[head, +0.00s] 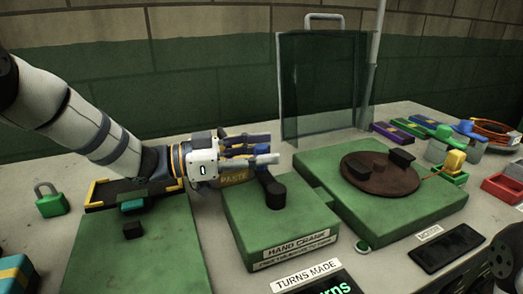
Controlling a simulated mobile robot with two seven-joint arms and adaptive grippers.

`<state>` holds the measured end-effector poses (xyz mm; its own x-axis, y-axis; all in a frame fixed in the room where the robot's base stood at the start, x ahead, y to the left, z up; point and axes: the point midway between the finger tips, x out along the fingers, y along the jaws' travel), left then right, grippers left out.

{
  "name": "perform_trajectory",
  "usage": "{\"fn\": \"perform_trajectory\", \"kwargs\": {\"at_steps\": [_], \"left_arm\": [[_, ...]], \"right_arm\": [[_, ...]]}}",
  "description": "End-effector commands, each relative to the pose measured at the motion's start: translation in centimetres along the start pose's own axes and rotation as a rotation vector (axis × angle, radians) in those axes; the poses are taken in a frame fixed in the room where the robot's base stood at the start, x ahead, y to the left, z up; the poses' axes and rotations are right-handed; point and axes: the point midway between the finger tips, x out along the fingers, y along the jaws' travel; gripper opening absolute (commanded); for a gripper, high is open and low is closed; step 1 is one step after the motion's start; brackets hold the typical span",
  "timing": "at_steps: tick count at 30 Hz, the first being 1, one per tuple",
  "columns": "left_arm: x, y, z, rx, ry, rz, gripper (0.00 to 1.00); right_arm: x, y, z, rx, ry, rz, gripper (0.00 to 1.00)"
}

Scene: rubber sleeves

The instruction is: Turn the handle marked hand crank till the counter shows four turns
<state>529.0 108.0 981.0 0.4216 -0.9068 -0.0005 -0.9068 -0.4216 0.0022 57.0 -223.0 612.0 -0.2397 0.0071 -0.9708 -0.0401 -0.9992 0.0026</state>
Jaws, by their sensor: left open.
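The hand crank is a green block (281,222) with a label reading HAND CRANK and a smaller line under it. A dark crank arm (272,184) on its top points toward the back left. My left gripper (266,150) is open, with its fingers pointing right just at the outer end of the crank; I cannot tell whether they touch it. The counter (330,287), labelled TURNS MADE (305,276), is cut off at the bottom edge. Only the green letters "rns" show, so its number is hidden.
Right of the crank stands a green base with a brown turntable (380,174). A clear upright panel (322,85) stands behind. A green padlock (50,201) and a black tray (128,190) lie left. A dark device (447,248) lies front right.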

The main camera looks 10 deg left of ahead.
Motion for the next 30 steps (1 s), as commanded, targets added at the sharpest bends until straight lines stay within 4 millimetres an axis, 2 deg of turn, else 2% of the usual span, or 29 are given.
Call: {"fn": "perform_trajectory", "kwargs": {"at_steps": [7, 8, 13, 19, 25, 30], "left_arm": [[0.2, 0.0, 0.0, 0.0, 0.0, 0.0, 0.43], [0.2, 0.0, 0.0, 0.0, 0.0, 0.0, 0.38], [0.2, 0.0, -0.1, 0.0, 0.0, 0.0, 0.0], [0.3, -0.1, 0.1, -0.001, 0.001, 0.009, 0.0], [1.9, -0.4, 1.1, -0.006, 0.0, 0.189, 0.0], [2.3, -0.1, 0.3, -0.003, 0.0, 0.277, 0.0]], "right_arm": [[0.0, 0.0, 0.0, 0.0, 0.001, 0.0, 0.4], [0.0, 0.0, 0.0, 0.0, 0.001, 0.0, 0.4], [0.0, 0.0, -0.1, 0.0, 0.001, 0.0, 0.4], [0.2, 0.0, 0.1, 0.0, -0.006, 0.0, 0.4], [3.4, 0.1, 2.0, -0.002, -0.094, 0.004, 0.4], [4.3, 0.1, 2.4, -0.002, -0.116, 0.006, 0.4]]}}
